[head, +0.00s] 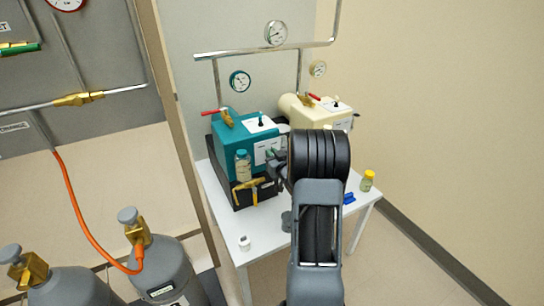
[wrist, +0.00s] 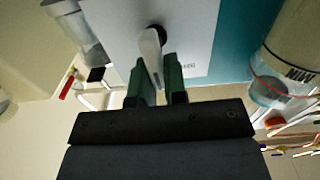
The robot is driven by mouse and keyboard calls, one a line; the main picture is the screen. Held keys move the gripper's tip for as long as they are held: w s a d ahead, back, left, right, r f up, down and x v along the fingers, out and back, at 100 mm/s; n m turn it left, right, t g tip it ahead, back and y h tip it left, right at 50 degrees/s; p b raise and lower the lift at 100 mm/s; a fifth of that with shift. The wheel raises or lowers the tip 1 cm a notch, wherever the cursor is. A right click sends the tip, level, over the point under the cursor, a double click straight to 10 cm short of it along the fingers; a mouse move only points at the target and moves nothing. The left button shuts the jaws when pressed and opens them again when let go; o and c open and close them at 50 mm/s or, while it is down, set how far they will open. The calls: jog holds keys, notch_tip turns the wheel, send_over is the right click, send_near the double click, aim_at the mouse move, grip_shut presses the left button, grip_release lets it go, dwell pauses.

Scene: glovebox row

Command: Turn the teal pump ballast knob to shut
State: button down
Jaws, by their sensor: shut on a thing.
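The teal pump (head: 229,147) stands on the white table with a white panel on its front; the panel (wrist: 190,30) fills the middle of the wrist view. The ballast knob (wrist: 150,48) is a pale lever on a dark hub on this panel. My gripper (wrist: 160,75) has its two green fingers on either side of the lever's end and is shut on it. In the head view my gripper (head: 272,156) is at the pump's front panel, and the knob is hidden by it. Small print beside the knob is too blurred to read.
A cream pump (head: 318,113) stands behind on the right. A sight bottle (head: 243,166) and a yellow-handled tool (head: 253,188) are at the teal pump's front left. A yellow-capped jar (head: 367,181) and a small white item (head: 244,243) stand on the table (head: 222,208). Gas cylinders (head: 165,265) are lower left.

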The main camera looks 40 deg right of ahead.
jog(key=n+b, duration=0.1)
jog(key=b, duration=0.1)
jog(key=n+b, duration=0.1)
jog(key=b, duration=0.1)
jog(key=shift+a+f+n, duration=0.3)
jog(key=n+b, duration=0.1)
jog(key=b, duration=0.1)
jog(key=n+b, duration=0.1)
jog(key=shift+a+n+b, duration=0.25)
jog(key=shift+n+b, duration=0.15)
jog(key=shift+r, duration=0.15)
jog(key=c, duration=1.2)
grip_release()
jog(key=shift+o, duration=0.2)
jog(key=s+a, duration=0.2)
jog(key=s, duration=1.1)
jog(key=shift+s+p, duration=0.3)
jog(key=shift+p, duration=0.1)
